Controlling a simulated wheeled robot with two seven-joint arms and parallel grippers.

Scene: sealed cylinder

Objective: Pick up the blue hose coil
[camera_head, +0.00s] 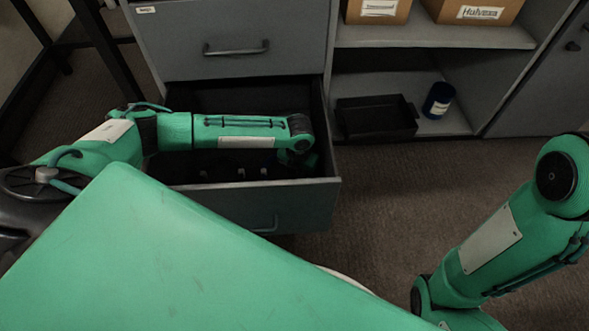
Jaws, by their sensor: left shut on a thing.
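My left arm reaches across an open grey drawer (300,195). Its wrist bends down at the right end, and my left gripper (297,163) is low inside the drawer, mostly hidden by the wrist and in shadow. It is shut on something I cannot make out. No blue hose coil shows clearly in the drawer. A dark blue round thing (438,101) sits on the low shelf at right, apart from the gripper; I cannot tell whether it is the coil. My right arm is at the lower right, and its gripper is out of view.
A black tray (376,117) stands left of the blue thing on the shelf. Cardboard boxes (486,11) stand on the shelf above. A closed drawer (235,45) is above the open one. Several small pale things lie in the drawer. The carpet (400,190) at right is clear.

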